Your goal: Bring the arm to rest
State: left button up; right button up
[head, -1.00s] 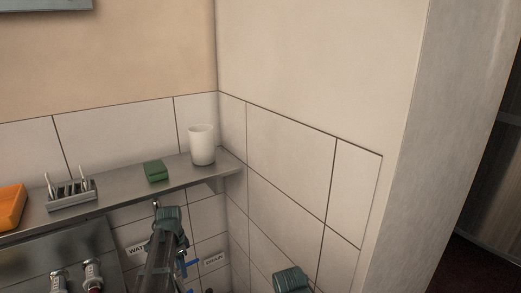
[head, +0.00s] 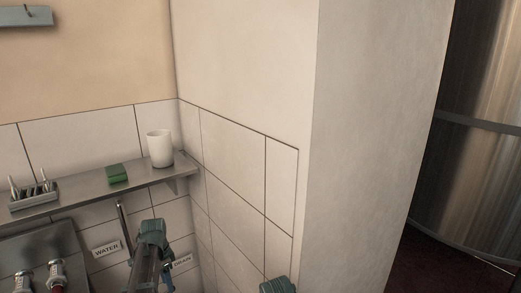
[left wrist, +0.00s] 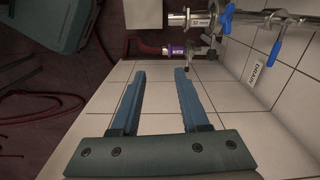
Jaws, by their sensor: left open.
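My left gripper (left wrist: 160,71) shows in the left wrist view with its two blue fingers spread apart. Nothing is between them, and pale tiles show behind the gap. In the head view, a dark arm of mine with a teal joint rises at the bottom, in front of the tiled wall and below the shelf; its fingers cannot be made out there. Another teal part of mine shows at the bottom edge, right of centre. My right gripper is not in view.
A metal shelf (head: 90,194) carries a white cup (head: 160,148), green sponge (head: 117,173) and small rack (head: 34,194). WATER (head: 107,249) and DRAIN (left wrist: 262,68) signs mark the wall. Blue-handled valves (left wrist: 277,45) and pipes lie beyond the left gripper. A large metal tank (head: 485,130) stands right.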

pick_arm(q)
jog(key=s+d+n+y, duration=0.1)
jog(key=s+d+n, duration=0.4)
jog(key=s+d, duration=1.6)
jog(key=d, duration=0.4)
jog(key=shift+s+d+n, duration=0.25)
jog(key=shift+s+n, duration=0.05)
jog(key=shift+n, duration=0.1)
